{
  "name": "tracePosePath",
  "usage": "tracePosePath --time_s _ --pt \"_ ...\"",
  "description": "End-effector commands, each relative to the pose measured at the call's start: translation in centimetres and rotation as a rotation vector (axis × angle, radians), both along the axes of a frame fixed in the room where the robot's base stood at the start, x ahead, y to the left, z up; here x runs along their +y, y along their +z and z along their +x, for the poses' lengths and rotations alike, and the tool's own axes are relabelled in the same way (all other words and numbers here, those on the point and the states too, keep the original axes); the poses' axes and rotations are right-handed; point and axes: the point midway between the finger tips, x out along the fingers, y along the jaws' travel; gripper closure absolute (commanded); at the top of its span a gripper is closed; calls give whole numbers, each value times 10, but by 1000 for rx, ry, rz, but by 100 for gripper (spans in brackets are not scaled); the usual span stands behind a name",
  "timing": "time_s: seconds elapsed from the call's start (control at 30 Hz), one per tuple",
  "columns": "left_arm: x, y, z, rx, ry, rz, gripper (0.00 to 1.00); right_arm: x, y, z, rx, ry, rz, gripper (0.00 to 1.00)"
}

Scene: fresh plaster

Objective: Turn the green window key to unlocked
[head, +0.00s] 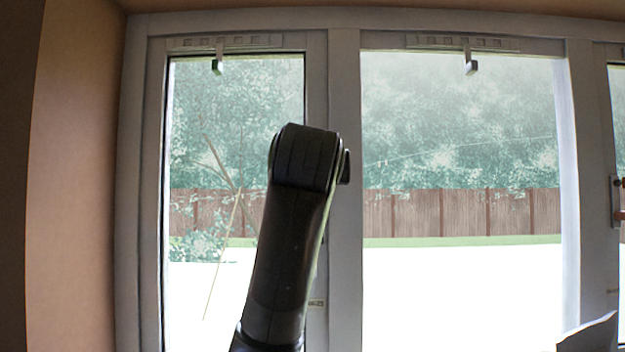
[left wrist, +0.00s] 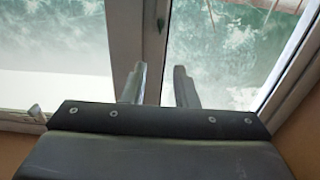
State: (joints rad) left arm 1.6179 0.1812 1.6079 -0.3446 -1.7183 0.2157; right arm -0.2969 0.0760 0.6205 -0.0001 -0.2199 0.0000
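In the left wrist view, a small dark green piece, which looks like the window key (left wrist: 161,22), sits on the pale window frame (left wrist: 137,30) between two panes. It is too small to tell which way it is turned. My left gripper (left wrist: 158,84) is open, its two grey fingers apart with nothing between them. The key lies beyond the fingertips in the picture, apart from them. In the head view my black left arm stands in front of the frame and hides the gripper and the key. My right gripper is not in view.
White window posts (head: 344,120) divide the panes. Latches hang from the top rail, one at left (head: 217,66) and one at right (head: 471,66). A handle (head: 617,200) is at the right edge. A tan wall (head: 75,180) is at left.

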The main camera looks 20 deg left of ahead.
Motion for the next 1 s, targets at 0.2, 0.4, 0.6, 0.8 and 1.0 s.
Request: tracePosePath --time_s 0.2,0.4,0.6,0.8,1.0 --pt "10 4 33 6 2 0 74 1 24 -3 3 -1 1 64" --pt "21 4 71 8 2 1 74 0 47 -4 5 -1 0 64" --pt "32 4 107 7 1 0 74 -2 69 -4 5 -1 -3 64" --pt "40 3 138 5 0 0 74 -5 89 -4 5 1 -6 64" --pt "45 1 157 4 0 1 74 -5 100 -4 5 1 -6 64"
